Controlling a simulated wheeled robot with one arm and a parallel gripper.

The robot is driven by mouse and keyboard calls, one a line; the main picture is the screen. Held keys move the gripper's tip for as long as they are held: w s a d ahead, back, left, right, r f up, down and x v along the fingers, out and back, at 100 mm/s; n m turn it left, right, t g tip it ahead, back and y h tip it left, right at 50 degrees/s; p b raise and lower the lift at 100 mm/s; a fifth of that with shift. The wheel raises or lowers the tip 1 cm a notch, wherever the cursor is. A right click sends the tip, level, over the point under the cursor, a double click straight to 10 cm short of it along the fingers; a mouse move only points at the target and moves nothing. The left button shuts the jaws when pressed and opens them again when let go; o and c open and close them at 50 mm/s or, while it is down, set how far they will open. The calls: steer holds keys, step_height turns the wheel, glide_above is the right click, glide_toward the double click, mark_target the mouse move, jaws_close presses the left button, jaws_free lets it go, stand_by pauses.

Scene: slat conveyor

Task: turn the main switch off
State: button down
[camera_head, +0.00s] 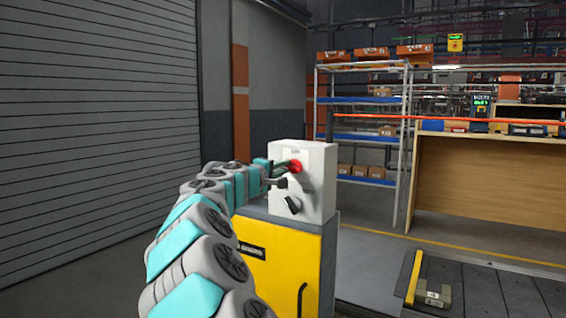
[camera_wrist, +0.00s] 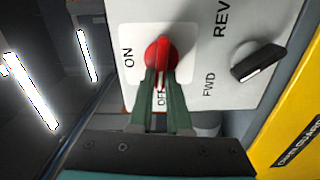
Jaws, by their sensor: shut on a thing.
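The main switch is a red rotary knob (camera_wrist: 160,50) on a white plate on the control box (camera_head: 318,180); it also shows in the head view (camera_head: 296,166). The wrist view is rolled, with ON to the knob's left and OFF below it. My gripper (camera_wrist: 159,78) is shut on the knob, its two green fingers on either side of the red handle. The handle's visible ridge runs up and down in the wrist view, in line with the OFF label. The fingers hide part of the handle and of that label. My gripper (camera_head: 284,165) reaches the box from the left in the head view.
A black REV/FWD selector (camera_wrist: 258,62) sits close by on the same box face. The box stands on a yellow-fronted cabinet (camera_head: 280,265). A shelf rack (camera_head: 362,136) and a wooden bench (camera_head: 480,185) stand behind; the conveyor (camera_head: 485,290) is at lower right.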

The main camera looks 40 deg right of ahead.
steer(key=shift+f+n+p, duration=0.15)
steer(key=shift+n+p, duration=0.15)
steer(key=shift+n, duration=0.3)
steer(key=c, duration=0.9)
jaws_free()
steer(key=shift+o, duration=0.2)
steer(key=b+v, duration=0.1)
steer(key=v, duration=0.7)
